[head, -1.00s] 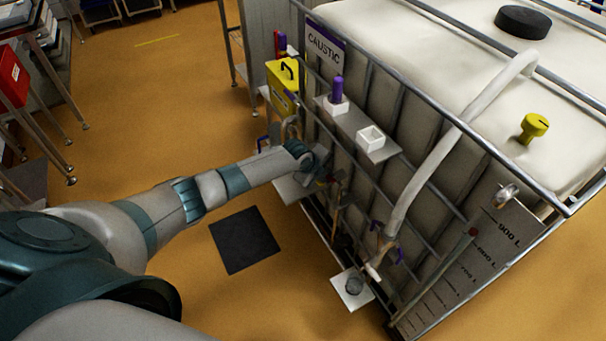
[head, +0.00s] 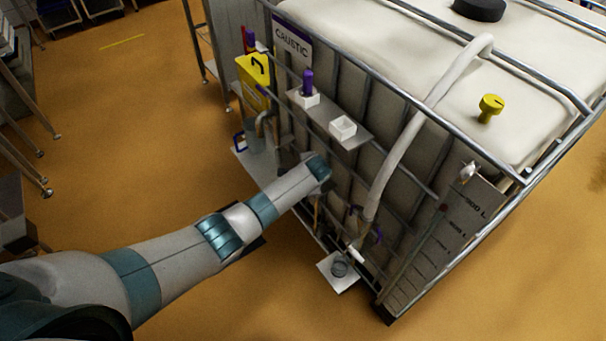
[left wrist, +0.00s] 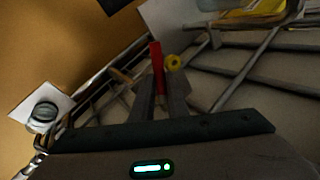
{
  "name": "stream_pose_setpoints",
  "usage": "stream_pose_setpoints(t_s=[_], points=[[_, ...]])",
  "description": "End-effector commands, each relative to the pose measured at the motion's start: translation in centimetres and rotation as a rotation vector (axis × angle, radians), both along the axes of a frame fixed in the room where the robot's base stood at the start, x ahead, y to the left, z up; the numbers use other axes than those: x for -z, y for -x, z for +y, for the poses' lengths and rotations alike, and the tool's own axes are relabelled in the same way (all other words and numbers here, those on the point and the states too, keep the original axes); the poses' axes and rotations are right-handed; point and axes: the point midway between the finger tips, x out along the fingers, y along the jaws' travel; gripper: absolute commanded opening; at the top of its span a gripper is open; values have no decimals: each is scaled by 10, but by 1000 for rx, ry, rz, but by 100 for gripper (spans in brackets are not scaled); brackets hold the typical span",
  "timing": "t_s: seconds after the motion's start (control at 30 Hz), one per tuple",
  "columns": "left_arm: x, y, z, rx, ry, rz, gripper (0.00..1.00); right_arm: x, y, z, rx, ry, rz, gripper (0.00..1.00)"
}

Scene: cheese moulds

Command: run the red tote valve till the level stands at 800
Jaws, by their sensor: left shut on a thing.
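The caustic tote (head: 400,60) is a white tank in a metal cage, with a CAUSTIC sign (head: 292,38). Its level scale (head: 435,250) is at the front right corner, with 900 L and 800 L marks legible and a small red marker (head: 443,208) near them. The exact level cannot be read. The red valve handle (left wrist: 157,62) stands up between the fingers of my left gripper (left wrist: 160,92) in the left wrist view, and the gripper is shut on it. In the head view my arm hides the handle and fingers. My right gripper is not in view.
A white hose (head: 410,130) runs down the tote's side to a white plate (head: 328,262) holding a clear cup (head: 339,267). A shelf (head: 325,115) with white holders, a yellow box (head: 252,80) and cage bars surround my arm. Open floor lies to the left.

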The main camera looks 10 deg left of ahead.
Motion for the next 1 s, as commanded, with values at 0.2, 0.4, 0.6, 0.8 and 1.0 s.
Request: stream_pose_setpoints(t_s=[0.2,0.4,0.6,0.8,1.0], points=[[1,5,-8,-153,3,2,0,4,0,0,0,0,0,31],[1,8,-11,-235,2,2,0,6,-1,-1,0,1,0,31],[1,9,-12,-264,3,1,0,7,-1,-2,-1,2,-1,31],[1,9,-12,-266,3,1,0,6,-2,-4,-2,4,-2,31],[1,9,-12,-264,3,1,22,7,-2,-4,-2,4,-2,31]])
